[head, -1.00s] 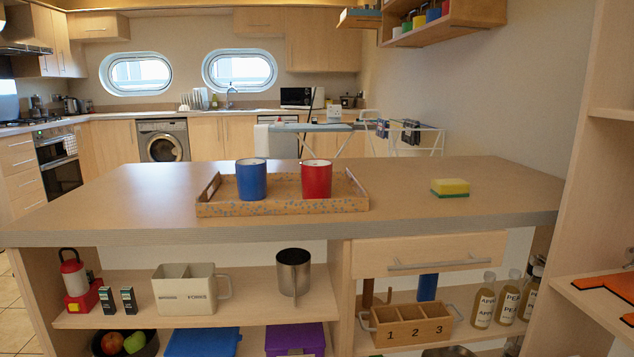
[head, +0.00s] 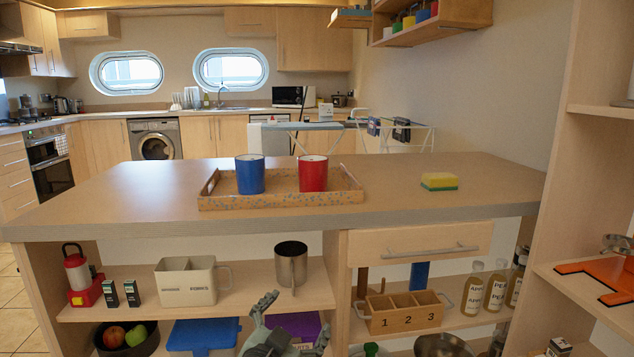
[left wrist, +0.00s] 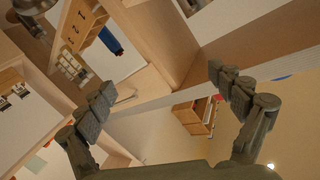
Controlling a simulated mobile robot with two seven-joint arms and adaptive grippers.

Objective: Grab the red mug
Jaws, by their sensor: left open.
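The red mug (head: 313,173) stands upright on a patterned wooden tray (head: 285,200) on the counter, right of the blue mug (head: 250,174). My left gripper (head: 292,322) is at the bottom edge of the head view, below the counter top and in front of the lower shelves. It is apart from the mug and tilted. In the left wrist view the left gripper (left wrist: 162,92) shows two spread fingers with nothing between them. I cannot make out the red mug in that view. My right gripper is not in view.
A sponge (head: 439,181) lies on the counter (head: 400,200) at right. Below are a metal mug (head: 291,264), a cream caddy (head: 187,282), a numbered box (head: 404,312) and bottles (head: 496,290). A drawer (head: 420,245) is under the counter's right half. The counter left of the tray is clear.

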